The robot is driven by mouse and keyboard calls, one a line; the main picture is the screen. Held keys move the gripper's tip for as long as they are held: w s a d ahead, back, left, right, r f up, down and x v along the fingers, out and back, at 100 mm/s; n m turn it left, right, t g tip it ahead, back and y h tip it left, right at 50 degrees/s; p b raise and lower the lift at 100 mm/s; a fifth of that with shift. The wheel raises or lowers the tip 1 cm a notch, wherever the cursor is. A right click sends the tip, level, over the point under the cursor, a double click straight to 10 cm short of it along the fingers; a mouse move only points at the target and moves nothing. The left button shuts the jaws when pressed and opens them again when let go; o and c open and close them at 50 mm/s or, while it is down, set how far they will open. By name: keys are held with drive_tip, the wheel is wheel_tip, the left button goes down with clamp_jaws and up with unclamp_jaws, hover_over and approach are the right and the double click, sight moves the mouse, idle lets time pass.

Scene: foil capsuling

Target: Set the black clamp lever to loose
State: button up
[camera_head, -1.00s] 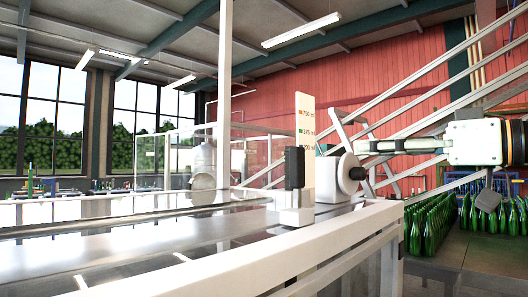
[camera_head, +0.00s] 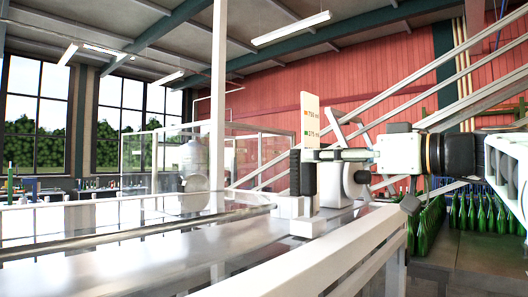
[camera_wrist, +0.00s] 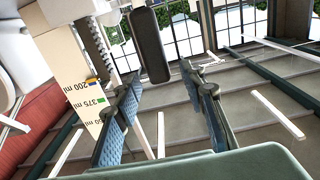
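The black clamp lever (camera_head: 295,172) stands upright on a white block (camera_head: 290,206) at the table's edge. In the wrist view the lever (camera_wrist: 151,45) is a dark rounded bar ahead of the fingers, nearer the left finger. My gripper (camera_head: 322,155) comes in from the right, its fingertips close to the lever's right side in the head view. In the wrist view my gripper (camera_wrist: 165,85) is open, with blue-padded fingers apart and nothing between the pads. I cannot tell whether a finger touches the lever.
A white scale plate (camera_head: 310,112) with volume marks stands just behind the lever; it also shows in the wrist view (camera_wrist: 84,95). A white housing with a dark round knob (camera_head: 362,177) sits below my gripper. The metal tabletop (camera_head: 150,265) to the left is clear. Green bottles (camera_head: 475,212) stand at right.

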drive_tip(key=shift+p+x, duration=0.3)
drive_tip(key=shift+x, duration=1.5)
clamp_jaws()
